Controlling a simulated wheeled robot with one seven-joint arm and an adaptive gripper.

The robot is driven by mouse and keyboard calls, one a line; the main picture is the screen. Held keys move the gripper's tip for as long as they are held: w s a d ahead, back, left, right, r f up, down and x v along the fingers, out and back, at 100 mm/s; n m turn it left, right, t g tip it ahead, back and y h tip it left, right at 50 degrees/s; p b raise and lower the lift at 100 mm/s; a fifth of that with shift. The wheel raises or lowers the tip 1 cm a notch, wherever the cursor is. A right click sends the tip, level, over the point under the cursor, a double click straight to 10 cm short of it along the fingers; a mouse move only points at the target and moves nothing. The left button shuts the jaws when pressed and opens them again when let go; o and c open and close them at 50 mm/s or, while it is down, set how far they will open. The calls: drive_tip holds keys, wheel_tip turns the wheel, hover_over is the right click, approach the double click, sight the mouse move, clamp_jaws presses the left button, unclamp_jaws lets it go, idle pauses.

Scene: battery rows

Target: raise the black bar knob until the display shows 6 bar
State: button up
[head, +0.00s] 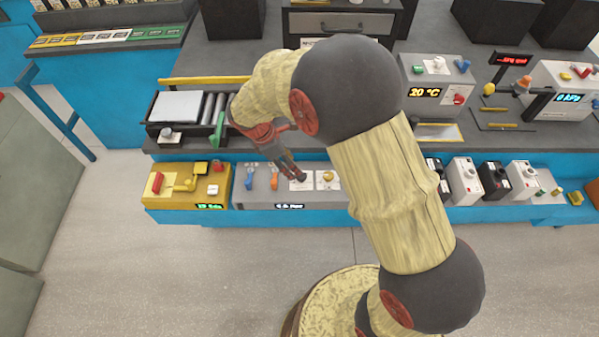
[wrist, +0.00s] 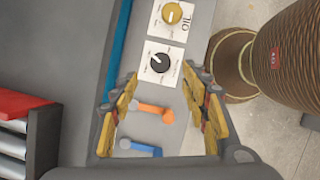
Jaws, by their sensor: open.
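The black knob (wrist: 160,63) sits on a white square dial plate in the wrist view, on a grey panel. In the head view its white plate (head: 296,185) shows just by my fingertips, and the knob is partly covered. My gripper (wrist: 164,80) is open and empty, its two fingers spread to either side below the knob in the wrist view, apart from it. In the head view my gripper (head: 290,172) points down over the grey panel (head: 262,200). A lit display (head: 289,206) is on that panel's front; its digits are too small to read surely.
A gold knob on a plate marked OIL (wrist: 172,13) is beside the black knob. An orange lever (wrist: 152,110) and a blue lever (wrist: 140,147) lie between my fingers in the wrist view. A yellow control box (head: 188,186) stands left of the grey panel.

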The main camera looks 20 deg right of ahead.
sight(301, 178)
drive_tip(key=b+x, duration=0.2)
drive_tip(key=x, duration=0.5)
drive_tip(key=shift+f, duration=0.1)
drive_tip(key=shift+c, duration=1)
drive_tip(key=c, duration=0.9)
drive_tip(key=shift+c, duration=0.2)
